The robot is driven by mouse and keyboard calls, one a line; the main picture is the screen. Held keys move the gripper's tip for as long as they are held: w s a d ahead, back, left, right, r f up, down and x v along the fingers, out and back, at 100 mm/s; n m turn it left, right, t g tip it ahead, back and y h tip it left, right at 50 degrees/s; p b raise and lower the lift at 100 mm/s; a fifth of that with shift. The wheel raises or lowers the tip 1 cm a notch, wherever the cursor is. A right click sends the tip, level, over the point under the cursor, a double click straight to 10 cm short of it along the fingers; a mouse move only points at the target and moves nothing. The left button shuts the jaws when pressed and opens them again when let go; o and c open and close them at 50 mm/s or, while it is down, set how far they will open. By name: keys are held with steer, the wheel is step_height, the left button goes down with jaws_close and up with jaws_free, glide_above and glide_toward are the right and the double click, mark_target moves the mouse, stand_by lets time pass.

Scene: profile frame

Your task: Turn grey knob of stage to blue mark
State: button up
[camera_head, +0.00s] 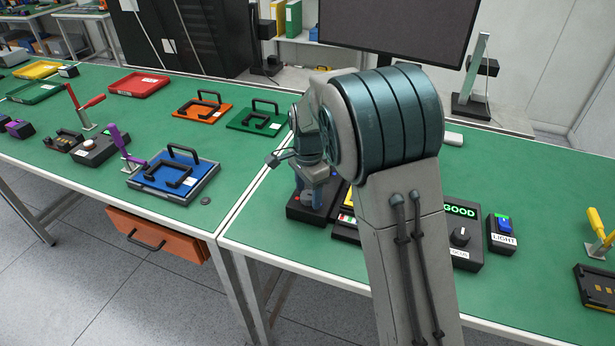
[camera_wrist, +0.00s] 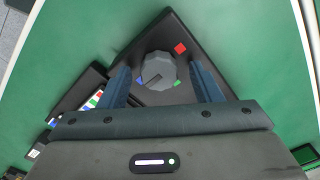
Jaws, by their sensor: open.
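The stage is a black box whose front shows below my gripper in the head view (camera_head: 300,212). In the wrist view, the stage (camera_wrist: 150,32) lies turned like a diamond, with a grey faceted knob (camera_wrist: 158,68) on top. A dark pointer line on the knob seems to run toward the lower left. A red mark (camera_wrist: 180,48) is at its upper right, a small blue mark (camera_wrist: 140,83) at its lower left and a green mark (camera_wrist: 177,83) at its lower right. My gripper (camera_head: 316,193) is open, its blue fingers on either side of the knob; I cannot tell whether they touch it.
A black device with coloured squares (camera_wrist: 95,100) sits close beside the stage. A box reading GOOD (camera_head: 460,211) and a LIGHT switch box (camera_head: 501,236) stand to the right, partly behind my arm. A blue handled tray (camera_head: 172,178) lies on the left table across a seam.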

mark_target(308, 194)
step_height(308, 194, up, 13)
steer(key=shift+r+b, duration=0.2)
steer(key=shift+b, duration=0.1)
steer(key=s+d+f+n+t, duration=0.1)
steer(key=s+d+n, duration=0.4)
steer(key=s, duration=0.8)
steer(key=s+d+f+n+t, duration=0.2)
steer(key=s+d+n, duration=0.4)
steer(key=s+d, duration=0.4)
steer(key=s, duration=0.2)
steer(key=shift+s+d+f, duration=0.3)
steer(key=shift+s+f, duration=0.05)
steer(key=shift+s, duration=0.05)
stand_by(0.6)
